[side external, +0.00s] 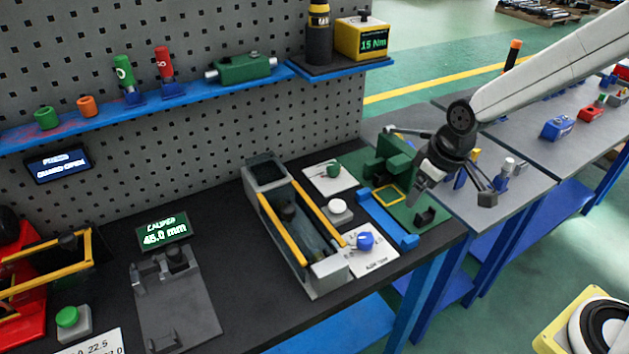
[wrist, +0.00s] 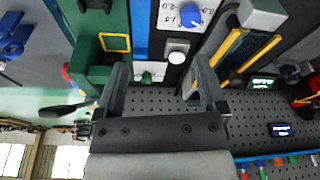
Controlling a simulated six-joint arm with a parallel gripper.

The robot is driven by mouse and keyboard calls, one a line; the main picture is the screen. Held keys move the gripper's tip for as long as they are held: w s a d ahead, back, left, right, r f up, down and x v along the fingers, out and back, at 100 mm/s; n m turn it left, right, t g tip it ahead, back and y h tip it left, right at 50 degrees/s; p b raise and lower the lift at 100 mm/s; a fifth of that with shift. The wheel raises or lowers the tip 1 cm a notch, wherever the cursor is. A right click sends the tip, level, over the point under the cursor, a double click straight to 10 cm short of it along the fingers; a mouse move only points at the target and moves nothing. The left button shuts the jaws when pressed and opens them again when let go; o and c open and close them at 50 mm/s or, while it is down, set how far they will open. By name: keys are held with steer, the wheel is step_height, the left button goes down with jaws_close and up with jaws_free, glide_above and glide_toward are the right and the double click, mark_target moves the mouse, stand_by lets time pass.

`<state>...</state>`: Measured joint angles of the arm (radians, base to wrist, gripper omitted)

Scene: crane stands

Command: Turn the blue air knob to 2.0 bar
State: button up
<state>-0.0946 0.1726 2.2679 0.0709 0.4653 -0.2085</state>
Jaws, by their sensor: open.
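The blue air knob (side external: 366,241) sits on a white dial plate (side external: 378,262) near the front edge of the dark bench. In the wrist view the blue knob (wrist: 190,15) is at the top, right of centre, with printed numbers beside it. Its exact setting cannot be read. My gripper (side external: 426,182) is above the green fixture at the bench's right end, up and to the right of the knob and apart from it. In the wrist view my gripper (wrist: 160,72) has its two fingers spread with nothing held between them.
A grey trough with yellow rails (side external: 305,228) stands left of the knob. A blue bar (side external: 387,219) and the green fixture (side external: 428,212) lie to its right. A white round button (side external: 337,206) and a green knob (side external: 334,169) stand behind it. A pegboard wall backs the bench.

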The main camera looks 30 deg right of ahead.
steer(key=w+a+r+n+y, duration=0.1)
steer(key=w+a+n, duration=0.4)
steer(key=w+a, duration=0.3)
steer(key=w+a+r+n+g+y, duration=0.1)
steer(key=w+a+n, duration=0.3)
steer(key=w+a, duration=0.4)
steer(key=shift+w+a+r+n+y, duration=0.25)
steer(key=shift+w+a+n+y, duration=0.2)
steer(key=shift+a, duration=2.9)
steer(key=n+g+h, duration=0.1)
steer(key=n+h, duration=0.2)
steer(key=n, duration=1)
glide_above(367, 237)
step_height(367, 237, down, 10)
steer(key=shift+f, duration=0.2)
steer(key=shift+f, duration=0.15)
